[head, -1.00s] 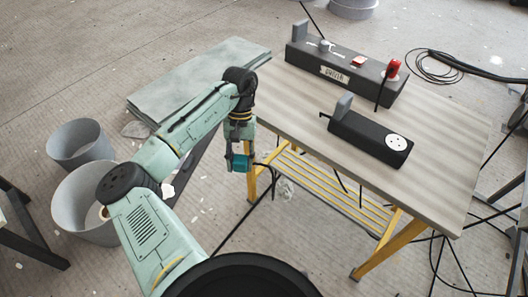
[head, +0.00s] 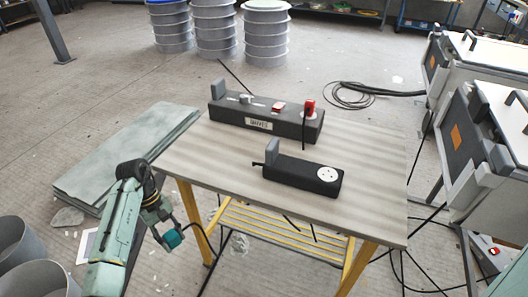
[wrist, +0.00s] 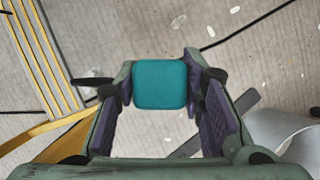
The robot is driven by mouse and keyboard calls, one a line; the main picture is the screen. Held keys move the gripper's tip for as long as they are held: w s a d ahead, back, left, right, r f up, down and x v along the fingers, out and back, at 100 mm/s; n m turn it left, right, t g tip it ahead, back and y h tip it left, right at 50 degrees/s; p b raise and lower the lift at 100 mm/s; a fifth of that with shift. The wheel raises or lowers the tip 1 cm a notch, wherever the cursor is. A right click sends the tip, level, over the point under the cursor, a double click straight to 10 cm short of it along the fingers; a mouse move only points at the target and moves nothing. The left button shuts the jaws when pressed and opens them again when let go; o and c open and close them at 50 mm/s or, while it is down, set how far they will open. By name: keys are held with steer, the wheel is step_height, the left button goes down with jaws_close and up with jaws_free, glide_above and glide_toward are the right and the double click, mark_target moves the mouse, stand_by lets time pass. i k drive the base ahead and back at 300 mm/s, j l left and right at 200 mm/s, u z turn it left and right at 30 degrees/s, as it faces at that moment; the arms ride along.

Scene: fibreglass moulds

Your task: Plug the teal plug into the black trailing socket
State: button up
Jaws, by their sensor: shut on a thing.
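My gripper (head: 165,228) is shut on the teal plug (head: 173,239) and holds it in the air off the table's left front side. In the wrist view the plug (wrist: 160,84) shows as a rounded teal square between the two fingertips (wrist: 160,90); its pins are not visible. The black trailing socket (head: 300,174) lies on the front part of the table, with a round white outlet face (head: 327,174) on its right end and a grey upright block at its left end. The outlet looks empty. My gripper is to the left of the socket and lower than the tabletop.
The wooden table (head: 385,190) stands on yellow trestle legs. A longer labelled dark power box (head: 265,117) with a red plug (head: 309,108) stands behind the socket. Grey slabs (head: 120,160) lie left of the table. Grey buckets (head: 18,245) stand at the lower left. Grey machines (head: 480,70) are at the right.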

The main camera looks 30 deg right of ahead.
mark_target(321, 179)
steer(key=k+j+z, duration=0.2)
steer(key=k+z, duration=0.15)
steer(key=k+j+z, duration=0.15)
steer(key=k+z, duration=0.6)
steer(key=k+l, duration=0.05)
